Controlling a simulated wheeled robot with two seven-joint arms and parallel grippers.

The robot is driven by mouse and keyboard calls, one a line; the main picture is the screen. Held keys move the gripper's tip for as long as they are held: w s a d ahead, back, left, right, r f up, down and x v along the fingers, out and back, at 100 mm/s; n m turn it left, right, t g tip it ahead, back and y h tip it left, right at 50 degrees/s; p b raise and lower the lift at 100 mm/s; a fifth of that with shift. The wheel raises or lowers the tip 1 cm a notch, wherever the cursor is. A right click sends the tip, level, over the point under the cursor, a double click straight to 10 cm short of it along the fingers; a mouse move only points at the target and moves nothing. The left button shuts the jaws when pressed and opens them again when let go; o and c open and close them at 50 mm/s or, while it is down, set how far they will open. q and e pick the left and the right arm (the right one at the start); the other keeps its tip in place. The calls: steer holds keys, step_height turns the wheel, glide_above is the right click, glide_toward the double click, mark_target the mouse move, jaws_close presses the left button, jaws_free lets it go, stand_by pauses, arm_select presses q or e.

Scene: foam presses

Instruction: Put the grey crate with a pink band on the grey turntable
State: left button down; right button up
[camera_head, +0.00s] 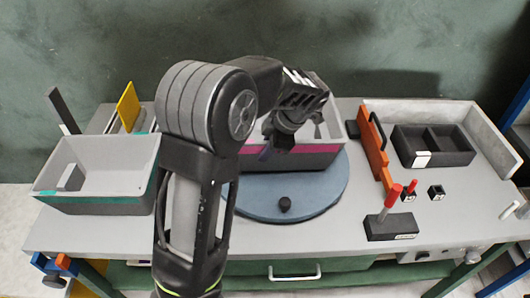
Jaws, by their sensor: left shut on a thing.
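The grey crate with a pink band (318,149) is at the middle of the bench, over the rear part of the round turntable (310,194). The turntable looks blue-grey and has a dark knob at its front. I cannot tell whether the crate rests on the disc or hangs just above it. My left gripper (270,146) reaches down at the crate's near wall and is shut on the crate. My arm and gripper hide the crate's left part and much of its inside. My right gripper is not in view.
A grey crate with a teal band (100,205) stands at the left. An orange panel (374,150) stands right of the turntable. Further right are a dark divided tray (433,158), a black block with a red-handled tool (391,227) and small black pieces.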

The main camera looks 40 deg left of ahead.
arm_select(q)
steer(key=shift+f, duration=0.7)
steer(key=shift+f+b, duration=0.25)
steer(key=shift+b, duration=0.05)
steer(key=c, duration=1.4)
jaws_free()
steer(key=shift+r, duration=0.15)
steer(key=shift+c, duration=0.2)
steer(key=shift+r, duration=0.1)
